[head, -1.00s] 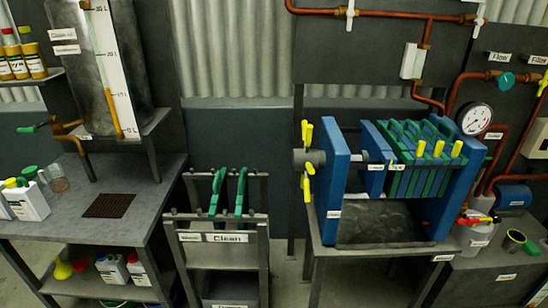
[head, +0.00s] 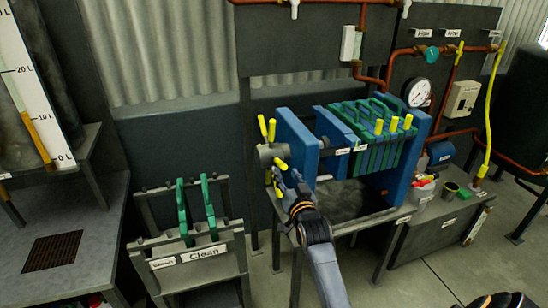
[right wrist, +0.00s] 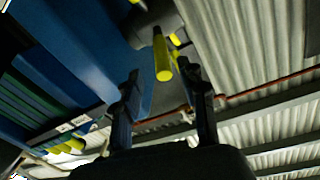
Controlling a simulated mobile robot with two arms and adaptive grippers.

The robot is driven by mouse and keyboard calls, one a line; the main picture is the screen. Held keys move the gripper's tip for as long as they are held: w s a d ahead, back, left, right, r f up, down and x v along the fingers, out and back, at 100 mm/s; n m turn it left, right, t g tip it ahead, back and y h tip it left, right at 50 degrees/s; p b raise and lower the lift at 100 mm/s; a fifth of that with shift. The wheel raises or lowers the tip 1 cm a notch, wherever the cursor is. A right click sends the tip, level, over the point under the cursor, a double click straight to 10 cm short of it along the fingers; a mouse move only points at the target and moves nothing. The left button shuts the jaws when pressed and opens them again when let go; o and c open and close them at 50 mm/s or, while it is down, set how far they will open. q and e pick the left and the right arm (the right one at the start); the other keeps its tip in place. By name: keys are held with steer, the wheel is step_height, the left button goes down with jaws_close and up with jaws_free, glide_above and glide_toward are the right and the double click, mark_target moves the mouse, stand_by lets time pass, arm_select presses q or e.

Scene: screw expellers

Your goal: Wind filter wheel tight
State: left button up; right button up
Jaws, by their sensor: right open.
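The filter wheel is a grey hub (head: 270,152) with several yellow handles, on the left end of the blue filter press (head: 299,143). Two yellow handles (head: 267,128) point up; others point down and right. My right gripper (head: 286,181) is open just below the hub, by the lower handles. In the right wrist view a yellow handle (right wrist: 163,62) shows between the two spread fingers, near their tips; I cannot tell whether they touch it. The gripper partly hides the lower handles in the head view.
A gauge (head: 416,93) and copper pipes are behind at right. A bench (head: 97,235) is far left.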

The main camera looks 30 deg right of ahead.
mark_target(269, 155)
steer(key=x, duration=1)
steer(key=shift+w+a+f, duration=0.1)
steer(key=shift+w+a, duration=0.05)
jaws_close()
